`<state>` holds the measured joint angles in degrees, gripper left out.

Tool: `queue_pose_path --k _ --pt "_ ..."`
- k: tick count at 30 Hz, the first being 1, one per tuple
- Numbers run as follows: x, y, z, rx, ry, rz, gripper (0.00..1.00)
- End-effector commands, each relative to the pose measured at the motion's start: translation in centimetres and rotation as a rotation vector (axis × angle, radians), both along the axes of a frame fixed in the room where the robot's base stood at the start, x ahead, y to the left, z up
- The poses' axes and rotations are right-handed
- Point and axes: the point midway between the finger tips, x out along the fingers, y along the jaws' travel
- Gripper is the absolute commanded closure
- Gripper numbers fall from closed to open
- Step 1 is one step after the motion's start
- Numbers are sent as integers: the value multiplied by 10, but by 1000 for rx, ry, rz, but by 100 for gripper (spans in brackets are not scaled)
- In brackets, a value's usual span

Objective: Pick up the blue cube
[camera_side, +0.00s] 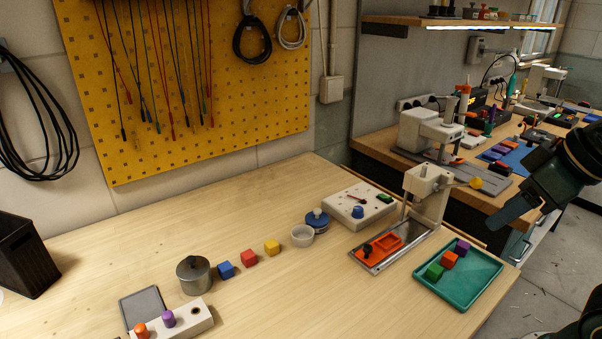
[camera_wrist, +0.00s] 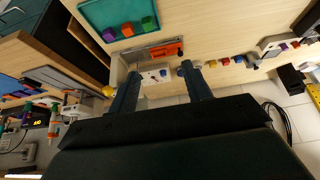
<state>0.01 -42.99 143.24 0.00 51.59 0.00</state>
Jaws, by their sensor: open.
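The blue cube (camera_side: 226,270) sits on the wooden bench in the side view, beside a metal pot (camera_side: 194,275) and left of a red cube (camera_side: 249,257). It also shows small in the wrist view (camera_wrist: 238,59), in the row right of my fingers. My gripper (camera_side: 513,209) is high at the right of the side view, past the bench's right end and far from the blue cube. In the wrist view my gripper (camera_wrist: 160,70) has its two fingers wide apart with nothing held between them.
A yellow cube (camera_side: 272,247), white bowl (camera_side: 302,236) and blue-topped round item (camera_side: 317,221) continue the row. A white panel (camera_side: 345,205), metal fixture (camera_side: 365,262) and green tray (camera_side: 430,285) with cubes stand nearer my gripper. A peg block (camera_side: 190,322) is front left. The front middle bench is clear.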

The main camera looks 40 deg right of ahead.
Motion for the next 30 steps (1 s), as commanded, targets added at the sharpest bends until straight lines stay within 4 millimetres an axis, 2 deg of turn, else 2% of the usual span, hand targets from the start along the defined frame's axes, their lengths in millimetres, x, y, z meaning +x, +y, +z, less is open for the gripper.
queue_pose_path --k 8,14,24,30 --pt "5 2 3 -1 2 17 51" --pt "25 12 16 -8 16 96 51" --pt "93 46 46 -28 51 347 51" --pt "136 70 54 -39 68 505 51"
